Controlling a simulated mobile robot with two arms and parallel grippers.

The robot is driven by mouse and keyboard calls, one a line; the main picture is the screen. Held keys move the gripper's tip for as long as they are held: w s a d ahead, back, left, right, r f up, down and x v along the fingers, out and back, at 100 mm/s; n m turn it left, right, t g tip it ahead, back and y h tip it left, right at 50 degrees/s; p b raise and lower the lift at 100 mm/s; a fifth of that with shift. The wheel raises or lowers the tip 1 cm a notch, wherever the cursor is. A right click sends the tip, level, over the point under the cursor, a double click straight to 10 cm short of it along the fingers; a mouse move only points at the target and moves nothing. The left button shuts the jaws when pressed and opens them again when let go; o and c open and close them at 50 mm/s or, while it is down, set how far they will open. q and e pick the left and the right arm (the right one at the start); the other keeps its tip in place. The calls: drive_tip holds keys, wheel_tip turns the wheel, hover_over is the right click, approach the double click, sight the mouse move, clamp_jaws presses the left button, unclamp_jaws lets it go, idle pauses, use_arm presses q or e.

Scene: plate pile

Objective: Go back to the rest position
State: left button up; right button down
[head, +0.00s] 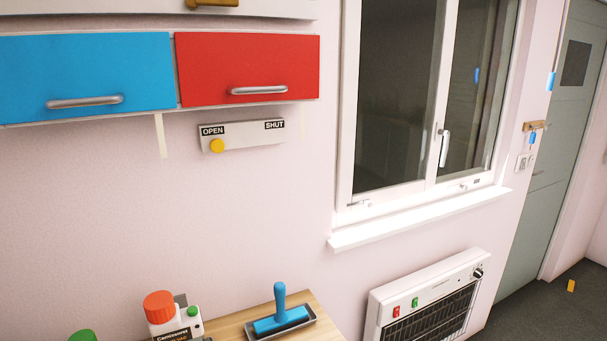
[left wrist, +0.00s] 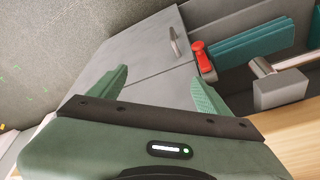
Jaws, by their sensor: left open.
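My left gripper (left wrist: 160,90) shows in the left wrist view with its two green fingers spread wide apart. Nothing is between the fingers. Beyond them are grey cabinet panels with a metal handle. Neither gripper shows in the head view, and my right gripper is in no view. No plates are visible in either view.
The head view shows blue (head: 85,75) and red (head: 247,68) wall cabinets, an OPEN/SHUT slider (head: 245,134), a window and a heater (head: 425,300). A blue-handled tool (head: 281,318) stands on a wooden top. In the wrist view a hammer (left wrist: 280,88) lies right of the fingers.

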use_arm(q)
drive_tip(key=s+f+g+b, duration=0.1)
drive_tip(key=s+f, duration=0.2)
drive_tip(key=f, duration=0.7)
drive_tip(key=s+a+f, duration=0.1)
drive_tip(key=s+f, duration=0.2)
drive_tip(key=f, duration=0.7)
drive_tip(key=s+f+g+b, duration=0.1)
drive_tip(key=s+f, duration=0.2)
drive_tip(key=f, duration=0.7)
drive_tip(key=s+a+f, duration=0.2)
drive_tip(key=s+f, duration=0.5)
drive_tip(key=s, duration=0.2)
drive_tip(key=shift+s+f, duration=0.25)
drive_tip(key=shift+s, duration=0.15)
